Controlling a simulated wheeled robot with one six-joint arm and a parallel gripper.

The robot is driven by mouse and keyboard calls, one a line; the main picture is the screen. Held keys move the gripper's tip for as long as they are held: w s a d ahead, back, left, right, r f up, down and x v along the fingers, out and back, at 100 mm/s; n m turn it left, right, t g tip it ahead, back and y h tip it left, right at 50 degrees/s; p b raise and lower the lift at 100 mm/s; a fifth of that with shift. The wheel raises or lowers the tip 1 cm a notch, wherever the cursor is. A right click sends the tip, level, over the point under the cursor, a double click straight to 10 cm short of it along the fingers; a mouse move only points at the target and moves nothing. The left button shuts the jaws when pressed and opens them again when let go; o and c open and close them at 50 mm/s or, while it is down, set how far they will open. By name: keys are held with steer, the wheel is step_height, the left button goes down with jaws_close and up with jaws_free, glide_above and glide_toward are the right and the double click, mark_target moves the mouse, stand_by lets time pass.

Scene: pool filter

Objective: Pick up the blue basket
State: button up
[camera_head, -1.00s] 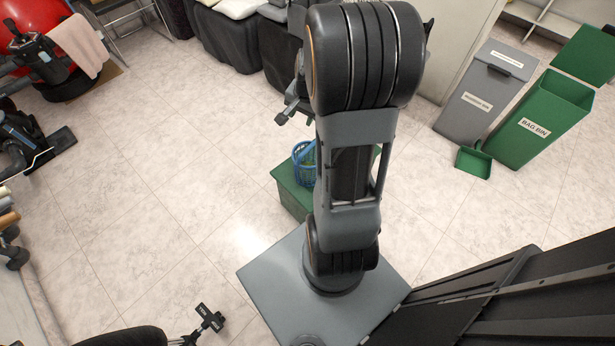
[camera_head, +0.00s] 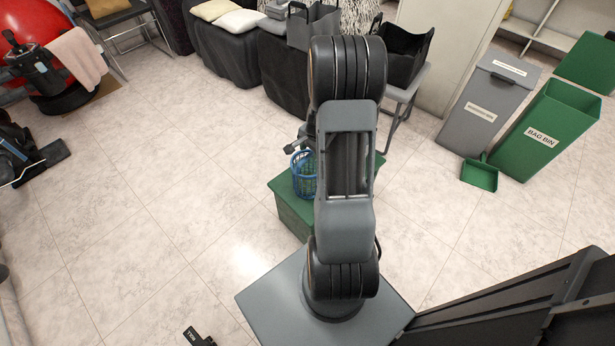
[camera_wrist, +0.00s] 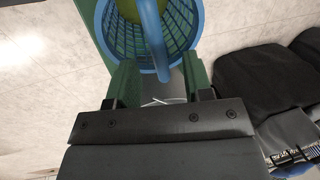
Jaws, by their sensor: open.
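The blue basket (camera_head: 303,182) is an open lattice basket standing on a green box (camera_head: 294,213), partly hidden behind my arm in the head view. In the wrist view the basket (camera_wrist: 186,22) fills the top middle, and its thick blue handle (camera_wrist: 151,40) reaches down toward the gap between my fingers. Something yellow-green shows inside it. My gripper (camera_wrist: 159,64) is open, with its green fingers on either side of the handle's end. In the head view my gripper (camera_head: 297,144) is small, just above the basket, and partly hidden.
A grey bin (camera_head: 486,103) and a green bag bin (camera_head: 548,130) stand at the right, with a small green scoop (camera_head: 479,175) on the floor. Black-covered tables (camera_head: 236,50) with cushions and a black bag (camera_head: 402,52) stand behind.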

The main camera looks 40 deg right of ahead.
mark_target(310, 155)
steer(key=f, duration=0.1)
steer(key=f+b, duration=0.1)
steer(key=f, duration=0.1)
steer(key=f+b, duration=0.1)
steer(key=f, duration=0.1)
steer(key=shift+w+a+f, duration=0.1)
steer(key=shift+w+a, duration=0.2)
steer(key=shift+w, duration=0.1)
steer(key=shift+c, duration=0.2)
jaws_close()
